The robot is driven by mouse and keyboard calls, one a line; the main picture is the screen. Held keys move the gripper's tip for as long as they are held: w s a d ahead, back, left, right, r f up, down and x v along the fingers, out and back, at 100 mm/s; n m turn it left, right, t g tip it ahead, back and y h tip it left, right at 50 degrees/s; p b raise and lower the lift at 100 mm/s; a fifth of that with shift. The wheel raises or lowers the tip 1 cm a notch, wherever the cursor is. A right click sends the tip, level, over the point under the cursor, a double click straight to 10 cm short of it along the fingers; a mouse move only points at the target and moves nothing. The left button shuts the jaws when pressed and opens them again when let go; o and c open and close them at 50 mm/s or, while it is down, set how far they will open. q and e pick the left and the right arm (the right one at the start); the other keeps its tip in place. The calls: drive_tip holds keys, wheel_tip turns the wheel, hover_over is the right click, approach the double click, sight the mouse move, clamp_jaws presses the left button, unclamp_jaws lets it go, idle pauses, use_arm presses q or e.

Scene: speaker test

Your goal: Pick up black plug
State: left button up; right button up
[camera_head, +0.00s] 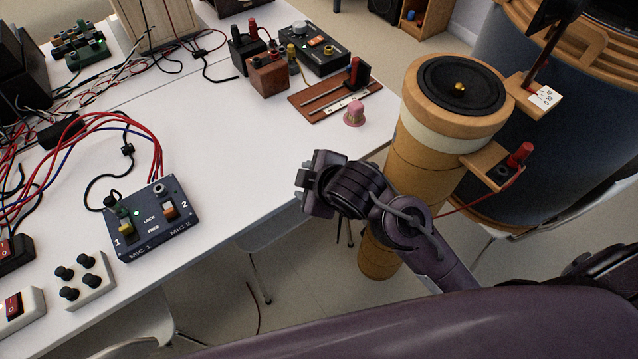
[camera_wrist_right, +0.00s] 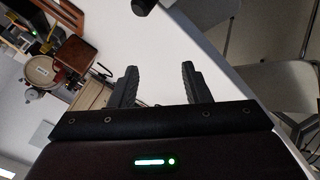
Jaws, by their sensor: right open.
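A black plug (camera_head: 110,201) with a thin black cable stands in the back left corner of the dark MIC 1 / MIC 2 box (camera_head: 150,232) on the white table; I cannot tell for certain that it is the task's plug. My right gripper (camera_head: 307,180) is near the table's front edge, well to the right of the box and apart from it. In the right wrist view, its two fingers (camera_wrist_right: 158,84) are spread with nothing between them. A black rounded end (camera_wrist_right: 143,5) shows at the top edge there; I cannot tell what it is. My left gripper is out of view.
The white table (camera_head: 240,150) is clear between the box and my right gripper. A pink knob (camera_head: 354,113) and a brown slider board (camera_head: 325,97) lie farther back. A tan speaker column (camera_head: 425,155) stands right beside my right arm. Red and blue cables crowd the left.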

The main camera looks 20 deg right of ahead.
drive_tip(key=w+a+r+n+g+y, duration=0.1)
drive_tip(key=a+r+n+y, duration=0.15)
drive_tip(key=a+n, duration=0.6)
drive_tip(key=w+a+r+n+y, duration=0.15)
drive_tip(key=a+n+y, duration=0.25)
drive_tip(key=n, duration=1)
drive_tip(key=d+f+n+g, duration=0.1)
drive_tip(key=d+n, duration=0.1)
drive_tip(key=n, duration=0.1)
drive_tip(key=d+f+n+g+h, duration=0.1)
drive_tip(key=d+n, duration=0.1)
drive_tip(key=n, duration=0.2)
drive_tip(key=d+f+n+g+h, duration=0.1)
drive_tip(key=d+n+g, duration=0.1)
drive_tip(key=n, duration=0.2)
drive_tip(key=shift+s+d+f+b, duration=0.15)
drive_tip(key=shift+d+f+b, duration=0.15)
drive_tip(key=d+n+g+h, duration=0.3)
drive_tip(key=d+n, duration=0.4)
drive_tip(key=d, duration=0.7)
drive_tip(key=x, duration=0.4)
drive_tip(key=p+x, duration=0.1)
drive_tip(key=x, duration=0.2)
drive_tip(key=shift+w+a+r, duration=0.2)
drive_tip(key=shift+w+a, duration=0.05)
